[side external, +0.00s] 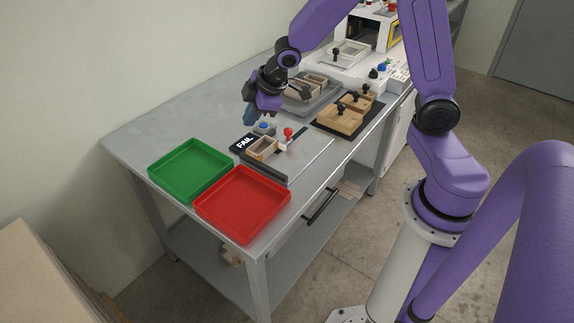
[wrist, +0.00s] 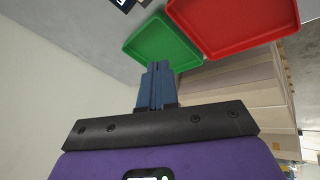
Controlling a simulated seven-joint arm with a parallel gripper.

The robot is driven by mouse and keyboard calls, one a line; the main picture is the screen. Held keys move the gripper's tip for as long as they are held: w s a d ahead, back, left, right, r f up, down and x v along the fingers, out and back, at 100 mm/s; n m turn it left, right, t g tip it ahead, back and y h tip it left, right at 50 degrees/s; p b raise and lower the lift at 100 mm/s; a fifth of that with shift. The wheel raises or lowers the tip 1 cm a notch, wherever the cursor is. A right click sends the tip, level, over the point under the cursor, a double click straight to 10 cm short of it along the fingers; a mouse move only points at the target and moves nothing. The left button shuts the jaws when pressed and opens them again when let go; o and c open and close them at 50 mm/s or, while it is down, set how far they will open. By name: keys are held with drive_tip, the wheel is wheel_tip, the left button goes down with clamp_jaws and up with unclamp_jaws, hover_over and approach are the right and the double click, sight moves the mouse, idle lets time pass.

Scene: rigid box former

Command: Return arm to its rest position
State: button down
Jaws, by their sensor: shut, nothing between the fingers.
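My gripper (side external: 248,117) is above the back part of the table (side external: 150,136), left of the grey tray with boxes. Its blue fingers (wrist: 157,85) are closed together in the wrist view, with nothing between them. In the wrist view the fingertips point toward the green tray (wrist: 163,44). My arm arches over the table from the right in the side view. How high the fingertips are above the table is hard to tell.
Empty green (side external: 190,168) and red (side external: 243,203) trays stand at the table's near end. A fixture with a small box (side external: 263,149), a red knob (side external: 288,132) and a FAIL label (side external: 244,142) is behind them. A grey tray (side external: 318,101) and wooden blocks (side external: 340,119) stand farther back.

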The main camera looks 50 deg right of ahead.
drive_tip(key=s+a+r+g, duration=0.1)
drive_tip(key=s+r+g, duration=0.1)
drive_tip(key=s, duration=1.3)
drive_tip(key=s+a+r+n+g, duration=0.1)
drive_tip(key=s+r+g, duration=0.2)
drive_tip(key=s, duration=1.2)
drive_tip(key=shift+h, duration=0.4)
